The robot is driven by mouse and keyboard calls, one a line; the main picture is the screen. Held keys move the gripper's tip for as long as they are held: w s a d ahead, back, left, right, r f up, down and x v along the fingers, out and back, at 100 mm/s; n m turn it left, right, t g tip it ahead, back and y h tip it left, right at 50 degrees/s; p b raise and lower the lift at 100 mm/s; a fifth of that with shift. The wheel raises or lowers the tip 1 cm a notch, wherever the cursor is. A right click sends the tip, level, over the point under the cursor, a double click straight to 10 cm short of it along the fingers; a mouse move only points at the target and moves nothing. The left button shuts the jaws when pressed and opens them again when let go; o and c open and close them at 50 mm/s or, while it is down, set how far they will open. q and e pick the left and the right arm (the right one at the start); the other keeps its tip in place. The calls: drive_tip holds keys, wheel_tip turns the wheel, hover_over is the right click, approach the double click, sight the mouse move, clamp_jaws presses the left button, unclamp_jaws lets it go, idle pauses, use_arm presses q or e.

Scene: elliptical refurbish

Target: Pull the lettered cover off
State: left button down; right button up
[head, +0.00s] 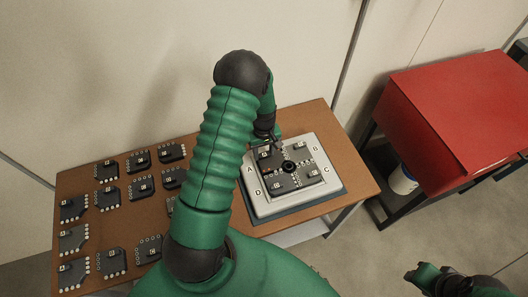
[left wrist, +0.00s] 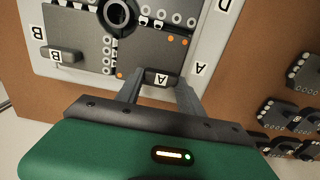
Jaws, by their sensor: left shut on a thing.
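A white square housing (head: 256,204) with corner letters A, B, C and D lies on the brown table. Dark plates fill its middle around a black ring (head: 289,167). It also shows in the left wrist view (left wrist: 210,35). In that view my left gripper (left wrist: 160,88) has its fingers on both sides of a small handle lettered A (left wrist: 160,77) on a dark cover plate (left wrist: 150,48), and is shut on it. The plate appears seated in the housing. In the head view the left gripper (head: 268,138) is partly hidden. Part of my right arm shows at lower right; its jaws are unclear.
Several dark lettered modules (head: 109,194) stand in rows on the table's left part, some hidden by my left arm. A red-topped bench (head: 445,105) stands at right, with a white bucket (head: 402,181) beneath it. A wall rises behind the table.

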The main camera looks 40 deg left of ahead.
use_arm(q)
wheel_tip(320, 180, up, 17)
drive_tip(key=p, duration=1.2)
drive_tip(key=shift+p, duration=0.3)
drive_tip(key=shift+f, duration=0.15)
